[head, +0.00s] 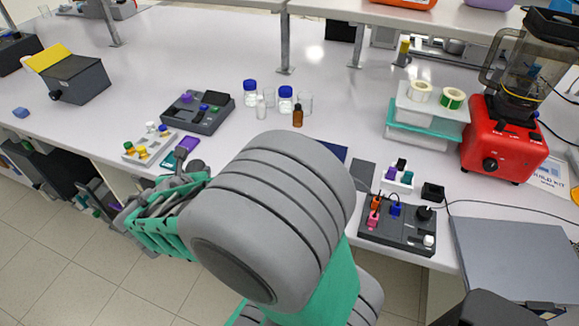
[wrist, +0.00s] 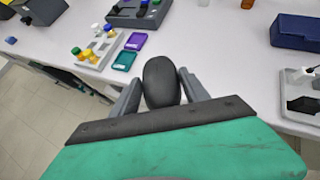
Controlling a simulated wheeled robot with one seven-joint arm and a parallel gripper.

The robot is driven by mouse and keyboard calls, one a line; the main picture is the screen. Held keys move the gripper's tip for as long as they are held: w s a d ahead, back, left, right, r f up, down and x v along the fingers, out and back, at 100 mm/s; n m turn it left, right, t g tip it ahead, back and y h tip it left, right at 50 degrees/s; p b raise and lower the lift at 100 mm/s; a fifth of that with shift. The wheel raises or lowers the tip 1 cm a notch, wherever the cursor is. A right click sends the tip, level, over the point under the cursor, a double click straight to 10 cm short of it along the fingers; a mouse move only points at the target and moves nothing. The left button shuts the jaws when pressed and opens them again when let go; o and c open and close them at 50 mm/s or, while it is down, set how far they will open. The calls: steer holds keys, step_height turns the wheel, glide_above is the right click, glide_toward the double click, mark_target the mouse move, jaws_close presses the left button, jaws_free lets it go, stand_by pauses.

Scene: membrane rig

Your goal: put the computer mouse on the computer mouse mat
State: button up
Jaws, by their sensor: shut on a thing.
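The computer mouse (wrist: 162,82) is a dark, rounded oval in the wrist view. My gripper (wrist: 160,76) is shut on it, one finger on each side. In the head view my gripper (head: 181,160) is at the front edge of the bench, left of centre, partly hidden by my arm. A flat dark grey rectangle (head: 362,174) lies on the bench right of my arm and may be the computer mouse mat; I cannot tell for sure. My arm hides part of the bench beside it.
A purple card (wrist: 135,41) and a teal card (wrist: 124,61) lie just beyond the mouse, beside a tray of small bottles (wrist: 97,47). A dark blue case (wrist: 296,32) stands at the right. A grey connector box (head: 397,228) and red blender (head: 503,140) stand further right.

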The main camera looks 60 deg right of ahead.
steer(key=s+d+r+m+g+h, duration=0.25)
steer(key=s+d+m+g, duration=0.2)
steer(key=s+d, duration=0.45)
steer(key=s+d+r+m+g, duration=0.2)
steer(key=s+d+m+g, duration=0.1)
steer(key=s, duration=0.4)
steer(key=s+d+r+m+g+y+b, duration=0.1)
steer(key=s+d+r+m+g, duration=0.15)
steer(key=s, duration=0.55)
steer(key=s+d+r+m+g, duration=0.1)
steer(key=s+d+m+g, duration=0.2)
steer(key=s, duration=0.4)
steer(key=shift+m, duration=0.7)
steer(key=shift+w+d+f+p, duration=0.15)
steer(key=shift+d+f+p, duration=0.25)
steer(key=shift+d+f, duration=6.15)
steer(key=shift+d, duration=0.1)
